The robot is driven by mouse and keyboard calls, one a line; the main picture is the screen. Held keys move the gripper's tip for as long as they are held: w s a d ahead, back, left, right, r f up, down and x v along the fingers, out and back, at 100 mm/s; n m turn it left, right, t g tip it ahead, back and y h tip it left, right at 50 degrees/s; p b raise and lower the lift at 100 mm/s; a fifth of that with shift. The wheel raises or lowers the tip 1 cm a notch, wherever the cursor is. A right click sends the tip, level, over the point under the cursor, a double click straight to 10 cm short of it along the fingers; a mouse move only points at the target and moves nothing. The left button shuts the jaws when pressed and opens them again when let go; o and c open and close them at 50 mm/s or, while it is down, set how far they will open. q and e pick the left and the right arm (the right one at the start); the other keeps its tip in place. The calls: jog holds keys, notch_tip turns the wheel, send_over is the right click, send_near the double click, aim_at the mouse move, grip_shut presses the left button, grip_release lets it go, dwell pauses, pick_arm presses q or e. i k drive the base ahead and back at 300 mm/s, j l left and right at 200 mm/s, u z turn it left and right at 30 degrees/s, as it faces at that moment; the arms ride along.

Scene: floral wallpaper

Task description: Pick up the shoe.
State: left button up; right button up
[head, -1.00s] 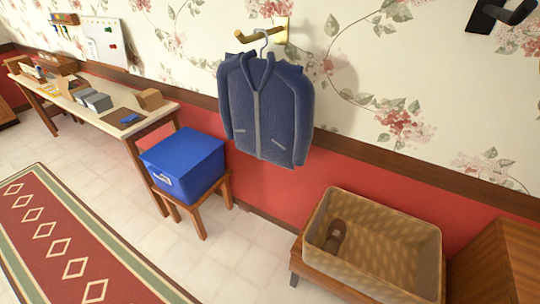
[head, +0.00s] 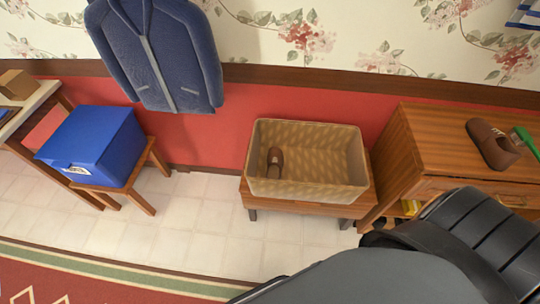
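A brown shoe (head: 492,146) lies on top of the wooden cabinet at the right in the head view. Another brown shoe (head: 275,160) is inside the woven basket (head: 345,190), near its left end. A dark arm of mine crosses the lower right, in front of the cabinet.
The basket stands on a low wooden bench (head: 300,212). A green-handled brush (head: 526,141) lies beside the cabinet shoe on the cabinet (head: 430,130). A blue box (head: 95,148) sits on a stool; a jacket (head: 160,60) hangs above. The floor in front is clear.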

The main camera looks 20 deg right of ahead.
aim_at(495, 147)
jog(key=k+z, duration=0.1)
jog(key=z, duration=2.45)
jog(key=l+u, duration=0.1)
jog(key=u, duration=0.3)
jog(key=i+l+u, duration=0.1)
jog(key=u, duration=0.3)
jog(key=l+u, duration=0.25)
jog(key=u, duration=0.2)
jog(key=l+u, duration=0.2)
jog(key=l, duration=0.3)
jog(key=l+u, duration=0.15)
jog(key=l, duration=0.4)
jog(key=k+l+u, duration=0.2)
jog(key=l, duration=0.3)
jog(key=l+u, duration=0.15)
jog(key=l, duration=0.4)
